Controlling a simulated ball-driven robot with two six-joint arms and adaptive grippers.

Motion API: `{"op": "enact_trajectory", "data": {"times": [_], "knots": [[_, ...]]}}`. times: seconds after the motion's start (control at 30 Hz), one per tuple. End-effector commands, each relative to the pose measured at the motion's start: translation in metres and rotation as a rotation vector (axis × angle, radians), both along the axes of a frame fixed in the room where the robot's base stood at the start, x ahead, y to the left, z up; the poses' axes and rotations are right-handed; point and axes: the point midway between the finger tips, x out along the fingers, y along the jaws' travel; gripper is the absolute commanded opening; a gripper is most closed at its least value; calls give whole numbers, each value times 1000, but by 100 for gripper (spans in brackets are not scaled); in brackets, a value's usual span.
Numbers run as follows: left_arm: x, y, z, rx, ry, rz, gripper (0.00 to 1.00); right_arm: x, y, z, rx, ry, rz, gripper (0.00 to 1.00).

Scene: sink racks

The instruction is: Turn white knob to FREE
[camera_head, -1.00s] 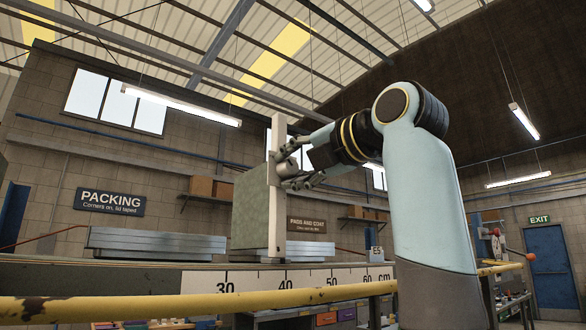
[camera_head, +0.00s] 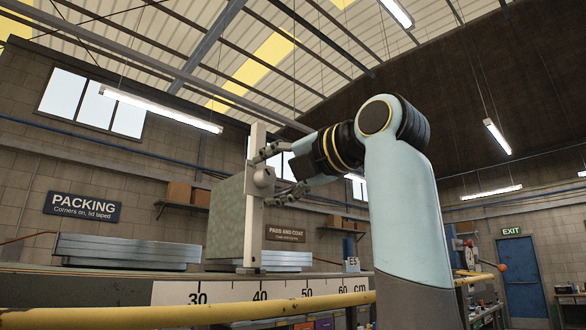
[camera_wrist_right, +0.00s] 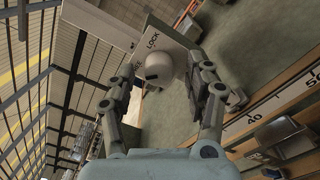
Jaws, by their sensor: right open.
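The white knob (camera_head: 263,178) sits on the face of a pale upright post (camera_head: 252,215) on the bench in the head view. In the right wrist view the round knob (camera_wrist_right: 158,66) is on a pale plate, with LOCK (camera_wrist_right: 153,39) printed beside it. My right gripper (camera_head: 271,174) is open, one finger above and one below the knob in the head view. In the wrist view its fingers (camera_wrist_right: 162,82) flank the knob; contact is unclear. My left gripper is out of view.
A greenish panel (camera_head: 227,218) stands directly behind the post. Stacked grey metal sheets (camera_head: 125,250) lie on the bench to the left. A ruler strip (camera_head: 230,292) marks the bench edge, and a yellow rail (camera_head: 150,318) runs in front of it.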

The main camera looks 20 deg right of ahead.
Motion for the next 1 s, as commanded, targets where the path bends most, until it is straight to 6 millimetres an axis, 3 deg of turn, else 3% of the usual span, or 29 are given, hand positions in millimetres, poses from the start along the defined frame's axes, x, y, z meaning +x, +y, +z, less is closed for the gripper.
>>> {"op": "enact_trajectory", "data": {"times": [0.3,0.5,1.0], "knots": [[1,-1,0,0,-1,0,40,-65,-26,0,-7,-4,-6,53],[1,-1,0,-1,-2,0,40,-94,-35,0,-4,-1,-4,53],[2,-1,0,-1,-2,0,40,-104,-37,-1,-1,3,1,53]]}}
